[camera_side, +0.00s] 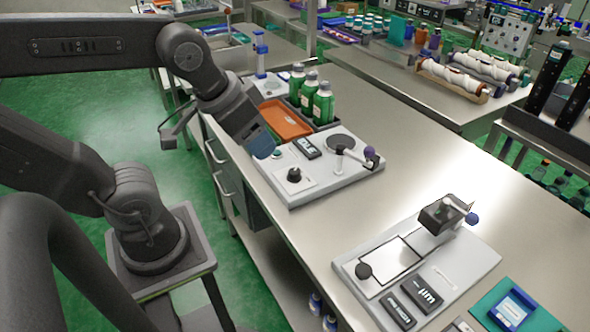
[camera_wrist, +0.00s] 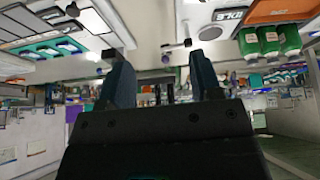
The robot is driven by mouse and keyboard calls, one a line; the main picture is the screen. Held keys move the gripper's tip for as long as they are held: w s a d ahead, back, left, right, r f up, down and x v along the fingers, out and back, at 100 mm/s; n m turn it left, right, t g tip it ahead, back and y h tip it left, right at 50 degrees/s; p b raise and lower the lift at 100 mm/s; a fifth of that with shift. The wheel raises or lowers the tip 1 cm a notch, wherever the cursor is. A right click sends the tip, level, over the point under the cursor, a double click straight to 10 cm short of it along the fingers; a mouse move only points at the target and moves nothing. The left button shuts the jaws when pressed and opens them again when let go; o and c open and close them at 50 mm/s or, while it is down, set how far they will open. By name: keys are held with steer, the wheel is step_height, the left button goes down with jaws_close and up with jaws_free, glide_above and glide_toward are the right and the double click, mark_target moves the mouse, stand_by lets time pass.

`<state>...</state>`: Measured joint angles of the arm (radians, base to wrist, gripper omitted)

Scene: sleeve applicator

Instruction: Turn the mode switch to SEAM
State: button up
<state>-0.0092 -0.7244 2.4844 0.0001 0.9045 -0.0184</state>
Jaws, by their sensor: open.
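A black rotary knob (camera_side: 294,174) stands on a small white plate at the front of a white machine base (camera_side: 333,182). Its markings are too small to read, so I cannot tell its setting or confirm it as the mode switch. A display (camera_side: 307,147) behind it reads IDLE. My gripper (camera_side: 262,147) is up and to the left of the knob, apart from it. In the wrist view my gripper (camera_wrist: 158,57) shows two spread blue fingers with nothing between them.
An orange tray (camera_side: 285,121) and green bottles (camera_side: 324,104) are behind. A second machine (camera_side: 437,262) with another black knob (camera_side: 364,270) is nearer. Bare bench lies between the machines.

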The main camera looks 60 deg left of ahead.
steer(key=w+a+f+n+g, duration=0.25)
steer(key=w+a+n, duration=0.2)
steer(key=w, duration=0.35)
steer(key=n+g, duration=0.3)
steer(key=n, duration=0.2)
glide_above(294, 171)
step_height(294, 171, down, 4)
step_height(294, 171, down, 14)
steer(key=shift+r, duration=0.1)
steer(key=shift+c, duration=0.4)
steer(key=c, duration=0.8)
steer(key=shift+c, duration=0.2)
